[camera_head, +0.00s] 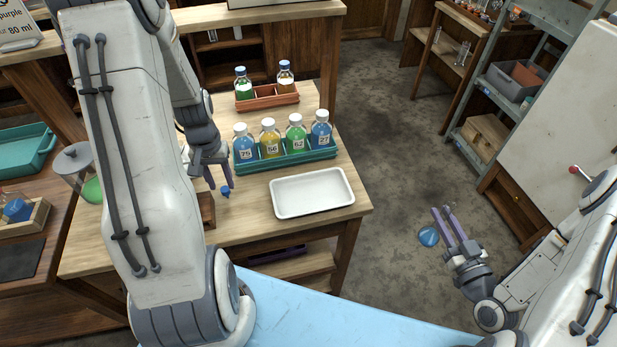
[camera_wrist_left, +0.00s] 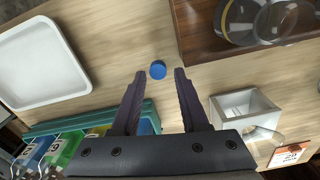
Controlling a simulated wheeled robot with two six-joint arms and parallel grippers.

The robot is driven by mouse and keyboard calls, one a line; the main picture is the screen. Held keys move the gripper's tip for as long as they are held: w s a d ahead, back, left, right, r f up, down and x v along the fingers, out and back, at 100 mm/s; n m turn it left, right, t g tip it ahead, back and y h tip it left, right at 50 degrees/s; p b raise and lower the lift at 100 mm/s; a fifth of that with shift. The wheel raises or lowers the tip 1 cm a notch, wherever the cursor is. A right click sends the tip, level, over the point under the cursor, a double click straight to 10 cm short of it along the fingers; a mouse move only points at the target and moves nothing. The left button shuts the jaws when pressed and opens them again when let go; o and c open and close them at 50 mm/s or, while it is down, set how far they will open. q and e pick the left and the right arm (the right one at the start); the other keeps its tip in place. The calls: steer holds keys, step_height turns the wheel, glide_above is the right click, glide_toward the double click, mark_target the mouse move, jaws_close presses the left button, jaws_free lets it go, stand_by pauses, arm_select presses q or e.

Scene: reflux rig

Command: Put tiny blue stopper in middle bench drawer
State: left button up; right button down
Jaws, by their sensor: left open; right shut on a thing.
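The tiny blue stopper (camera_head: 225,191) lies on the wooden bench top, left of the white tray. In the left wrist view the stopper (camera_wrist_left: 158,69) is a small blue disc just beyond and between my fingertips. My left gripper (camera_head: 222,183) is open and empty above the bench, pointing down at the stopper; its fingers (camera_wrist_left: 160,74) stand apart around the stopper's line. My right gripper (camera_head: 441,222) is shut on a blue rounded object (camera_head: 428,236), held over the floor to the right of the bench. I cannot clearly make out the middle bench drawer.
A white tray (camera_head: 312,192) and a teal rack (camera_head: 285,159) of numbered bottles stand right of the stopper. A red-brown rack (camera_head: 267,101) is farther back. A brown wooden box (camera_wrist_left: 245,42) is close beside the left fingers. A grey shelf unit (camera_head: 487,85) stands at right.

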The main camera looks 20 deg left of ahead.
mark_target(225, 189)
arm_select(q)
step_height(225, 189, down, 4)
steer(key=shift+w+d+f, duration=0.1)
steer(key=shift+w+f, duration=0.05)
steer(key=shift+f, duration=0.05)
jaws_close()
steer(key=shift+r, duration=0.2)
